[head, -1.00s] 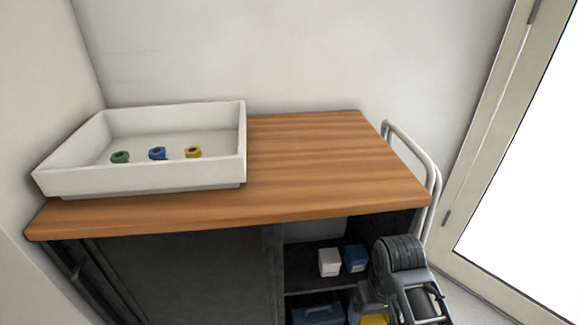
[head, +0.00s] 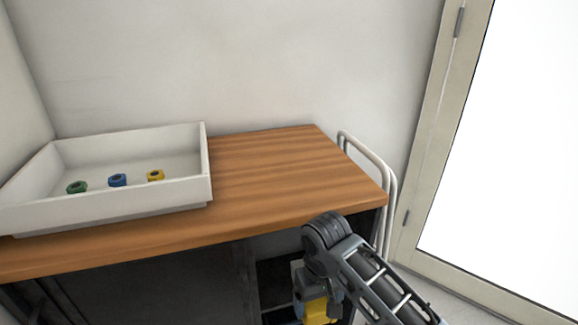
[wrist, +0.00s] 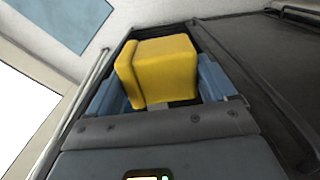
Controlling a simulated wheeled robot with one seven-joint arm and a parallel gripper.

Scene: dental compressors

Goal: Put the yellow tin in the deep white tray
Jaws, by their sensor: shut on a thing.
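The yellow tin (wrist: 165,70) fills the middle of the wrist view, between the two blue-grey fingers of my gripper (wrist: 165,92). My gripper is shut on it. In the head view the yellow tin (head: 321,310) shows at the bottom, below my wrist and in front of the cabinet's open shelf. The deep white tray (head: 105,207) stands on the wooden top at the left. It holds a green, a blue and a yellow ring-shaped piece. My gripper is to the right of the tray and lower than the wooden top.
The wooden cabinet top (head: 270,180) is bare to the right of the tray. A pale rail (head: 375,160) stands at its right end. The dark cabinet front (head: 150,280) is below, with an open shelf space beside my arm. A wall is behind.

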